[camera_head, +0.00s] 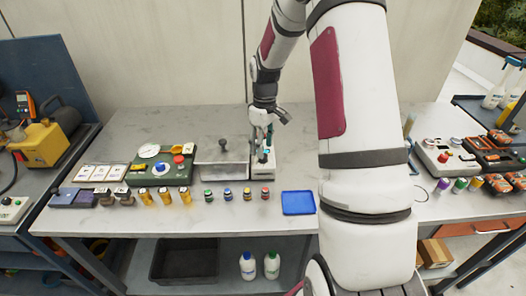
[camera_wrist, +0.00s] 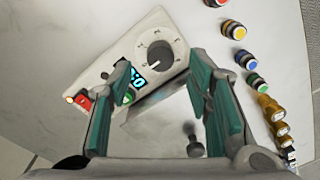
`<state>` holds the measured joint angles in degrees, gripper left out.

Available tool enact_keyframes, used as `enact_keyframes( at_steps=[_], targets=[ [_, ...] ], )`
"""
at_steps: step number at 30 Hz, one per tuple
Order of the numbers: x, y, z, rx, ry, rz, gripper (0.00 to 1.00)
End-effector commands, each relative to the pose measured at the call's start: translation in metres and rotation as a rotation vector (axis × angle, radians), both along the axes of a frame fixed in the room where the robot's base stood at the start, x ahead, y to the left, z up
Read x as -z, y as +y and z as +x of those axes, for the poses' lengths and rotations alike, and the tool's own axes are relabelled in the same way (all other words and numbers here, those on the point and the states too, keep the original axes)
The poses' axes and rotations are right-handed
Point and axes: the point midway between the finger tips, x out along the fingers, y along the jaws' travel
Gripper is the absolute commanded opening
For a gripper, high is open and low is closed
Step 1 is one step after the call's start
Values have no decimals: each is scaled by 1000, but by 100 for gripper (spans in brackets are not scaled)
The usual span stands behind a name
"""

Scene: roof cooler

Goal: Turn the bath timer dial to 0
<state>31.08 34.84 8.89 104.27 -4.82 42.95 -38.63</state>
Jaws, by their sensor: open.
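The bath timer is a white box (camera_head: 263,164) on the bench, right of a steel bath. In the wrist view its sloped face (camera_wrist: 110,55) carries a round grey dial (camera_wrist: 157,52) with marks around it. Which mark the dial points to is too small to tell. A lit blue display (camera_wrist: 136,78), a green button (camera_wrist: 128,97) and a red switch (camera_wrist: 81,101) sit beside it; the digits are partly hidden by a finger. My gripper (camera_wrist: 160,62) is open and empty, its teal fingers spread either side of the dial's line of view. In the head view my gripper (camera_head: 262,137) is just above the timer.
The lidded steel bath (camera_head: 215,174) with its knob (camera_wrist: 193,133) stands close left of the timer. Several small coloured jars (camera_head: 247,194) line the front, with a blue tray (camera_head: 298,203) to their right. A green device (camera_head: 160,170) stands farther left. The bench behind is clear.

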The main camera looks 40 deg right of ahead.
Motion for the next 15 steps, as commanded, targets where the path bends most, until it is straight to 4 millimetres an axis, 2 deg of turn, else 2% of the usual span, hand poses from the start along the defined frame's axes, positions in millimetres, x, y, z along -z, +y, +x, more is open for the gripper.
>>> enact_keyframes(
  at_steps=[3, 7, 15],
  targets=[
    [-19, -1, 1, 1, -2, -1, 46],
    [-33, -2, 1, 1, -1, -1, 46],
    [-43, -2, 0, 0, 2, 0, 46]
  ],
)
